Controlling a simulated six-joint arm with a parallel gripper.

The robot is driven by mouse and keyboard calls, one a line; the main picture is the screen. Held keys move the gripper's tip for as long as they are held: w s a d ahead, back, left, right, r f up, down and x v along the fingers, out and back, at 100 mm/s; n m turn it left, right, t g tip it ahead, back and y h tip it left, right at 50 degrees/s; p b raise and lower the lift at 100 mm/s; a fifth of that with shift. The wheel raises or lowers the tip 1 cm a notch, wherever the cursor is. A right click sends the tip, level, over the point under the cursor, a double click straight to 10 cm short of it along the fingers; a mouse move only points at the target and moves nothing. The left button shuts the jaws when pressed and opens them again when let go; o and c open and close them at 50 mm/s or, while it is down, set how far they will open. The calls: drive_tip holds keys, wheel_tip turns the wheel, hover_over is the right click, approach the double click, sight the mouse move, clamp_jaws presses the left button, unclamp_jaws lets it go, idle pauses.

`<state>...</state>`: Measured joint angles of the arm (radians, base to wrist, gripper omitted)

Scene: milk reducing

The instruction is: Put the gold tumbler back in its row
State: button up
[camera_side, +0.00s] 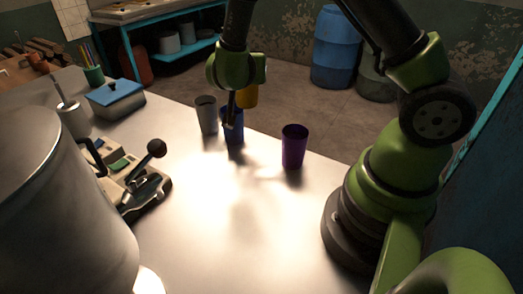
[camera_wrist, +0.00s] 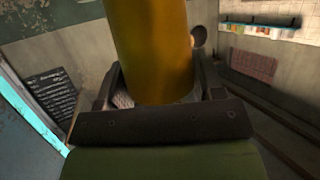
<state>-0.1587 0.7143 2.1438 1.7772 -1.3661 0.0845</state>
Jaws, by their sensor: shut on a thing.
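In the side view the gold tumbler (camera_side: 249,97) shows partly, behind my gripper (camera_side: 234,112), and appears raised off the table. My gripper is shut on it. A blue tumbler (camera_side: 233,134) stands upright on the table, partly covered by my gripper in the picture. A grey tumbler (camera_side: 206,117) stands just left of it. A purple tumbler (camera_side: 294,147) stands apart to the right.
The pale table (camera_side: 235,220) is clear in front of the tumblers and between the blue and purple ones. A lever device (camera_side: 140,185) and a large metal vessel (camera_side: 60,220) are at the left. A blue-lidded box (camera_side: 115,98) and a pen cup (camera_side: 94,75) stand farther back.

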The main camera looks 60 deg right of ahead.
drive_tip(key=shift+s+a+f+m+g+h, duration=0.15)
drive_tip(key=shift+s+f+m+g, duration=0.45)
drive_tip(key=shift+f, duration=1.35)
drive_tip(key=shift+s+f+m+g+h, duration=0.35)
drive_tip(key=shift+s+f+g, duration=0.35)
drive_tip(key=shift+f, duration=1.25)
drive_tip(key=shift+s+a+f+m+g+h, duration=0.1)
drive_tip(key=shift+s+f+m+g, duration=0.6)
drive_tip(key=shift+f, duration=1.25)
drive_tip(key=shift+s+f, duration=0.1)
drive_tip(key=o, duration=0.8)
drive_tip(key=shift+f, duration=0.1)
drive_tip(key=shift+o, duration=0.2)
